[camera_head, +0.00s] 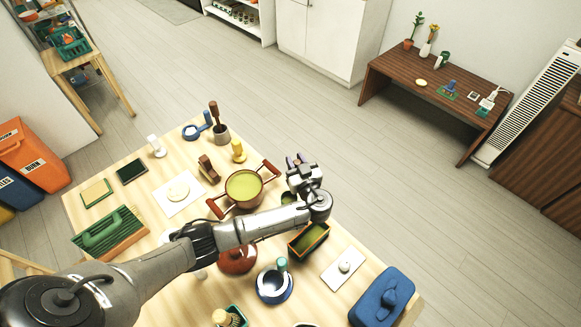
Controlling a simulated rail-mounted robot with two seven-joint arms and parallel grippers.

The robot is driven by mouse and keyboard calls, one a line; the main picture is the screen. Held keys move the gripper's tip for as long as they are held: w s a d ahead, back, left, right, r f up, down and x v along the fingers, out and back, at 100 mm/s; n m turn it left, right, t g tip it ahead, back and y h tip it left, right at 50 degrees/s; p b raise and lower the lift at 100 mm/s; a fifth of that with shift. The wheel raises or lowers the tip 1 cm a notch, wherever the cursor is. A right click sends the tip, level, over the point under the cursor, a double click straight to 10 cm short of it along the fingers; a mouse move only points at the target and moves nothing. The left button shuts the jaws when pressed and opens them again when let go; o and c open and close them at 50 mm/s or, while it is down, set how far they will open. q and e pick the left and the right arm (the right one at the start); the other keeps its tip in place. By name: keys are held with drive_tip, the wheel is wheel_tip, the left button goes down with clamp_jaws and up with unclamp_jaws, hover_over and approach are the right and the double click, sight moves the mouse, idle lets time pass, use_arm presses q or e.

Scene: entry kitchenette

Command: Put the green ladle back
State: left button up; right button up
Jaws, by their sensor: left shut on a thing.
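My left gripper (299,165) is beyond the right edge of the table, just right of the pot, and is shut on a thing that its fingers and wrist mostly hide. A small green part (287,198) shows beside the wrist. It looks like part of the green ladle, but I cannot make out its full shape. The pot (244,186) has brown handles and green contents, and stands on the table left of the gripper. My right gripper is not in view.
A dark brown side table (436,95) stands far right. Open floor lies between.

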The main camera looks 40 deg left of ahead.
use_arm(q)
drive_tip(key=f, duration=0.1)
drive_tip(key=a+f, duration=0.1)
drive_tip(key=f, duration=0.2)
drive_tip(key=shift+s+a+f, duration=0.2)
drive_tip(key=shift+s+f, duration=0.05)
drive_tip(key=shift+s, duration=0.05)
drive_tip(key=shift+f, duration=0.25)
drive_tip(key=o, duration=0.9)
drive_tip(key=shift+r, duration=0.1)
drive_tip(key=shift+o, duration=0.2)
